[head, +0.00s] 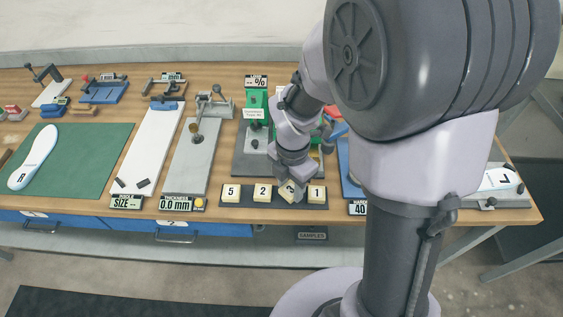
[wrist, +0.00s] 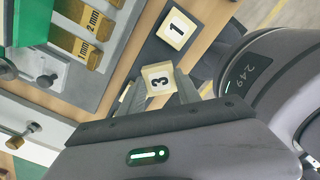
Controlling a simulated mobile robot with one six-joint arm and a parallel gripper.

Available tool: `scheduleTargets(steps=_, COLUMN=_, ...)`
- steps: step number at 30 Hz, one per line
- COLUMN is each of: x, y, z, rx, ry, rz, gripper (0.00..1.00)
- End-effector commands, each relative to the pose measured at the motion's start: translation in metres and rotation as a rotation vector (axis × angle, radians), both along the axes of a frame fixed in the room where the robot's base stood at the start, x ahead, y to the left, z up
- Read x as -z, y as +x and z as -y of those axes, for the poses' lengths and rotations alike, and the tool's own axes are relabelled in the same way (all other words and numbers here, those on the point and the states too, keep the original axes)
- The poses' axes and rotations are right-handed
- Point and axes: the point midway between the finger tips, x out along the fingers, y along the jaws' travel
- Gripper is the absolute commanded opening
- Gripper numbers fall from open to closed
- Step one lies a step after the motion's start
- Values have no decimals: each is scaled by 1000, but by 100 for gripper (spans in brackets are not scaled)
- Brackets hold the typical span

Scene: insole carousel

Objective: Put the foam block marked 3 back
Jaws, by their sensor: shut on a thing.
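The foam block marked 3 (head: 288,192) is between the fingers of my gripper (head: 290,184), which is shut on it. It sits at a slight angle in the row on the dark sample tray (head: 315,206), between the block marked 2 (head: 262,193) and the block marked 1 (head: 317,194). In the wrist view, the block marked 3 (wrist: 158,79) shows its label between the fingertips of my gripper (wrist: 160,88), with the block marked 1 (wrist: 177,29) apart from it on the tray. I cannot tell whether the held block touches the tray.
The block marked 5 (head: 231,193) is at the tray's left end. A green press (head: 256,104) on a grey base stands behind the tray. A grey thickness gauge (head: 192,165) is to the left, a blue hardness fixture (head: 348,175) to the right. The table's front edge is close.

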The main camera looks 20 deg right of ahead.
Motion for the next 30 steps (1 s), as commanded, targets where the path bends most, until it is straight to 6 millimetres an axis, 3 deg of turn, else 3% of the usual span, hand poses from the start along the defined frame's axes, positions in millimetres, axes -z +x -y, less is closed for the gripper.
scheduleTargets(steps=2, x=2, y=10, z=1, rx=0, ry=0, rz=1, gripper=0)
scheduleTargets(steps=7, x=39, y=9, z=0, rx=0, ry=0, rz=-1, gripper=0)
scheduleTargets(steps=17, x=39, y=9, z=0, rx=-1, ry=0, rz=0, gripper=0)
scheduleTargets(steps=18, x=39, y=9, z=0, rx=0, ry=0, rz=0, gripper=43)
scheduleTargets(steps=21, x=38, y=9, z=0, rx=0, ry=0, rz=0, gripper=61)
scheduleTargets(steps=30, x=36, y=9, z=0, rx=-1, ry=0, rz=1, gripper=61)
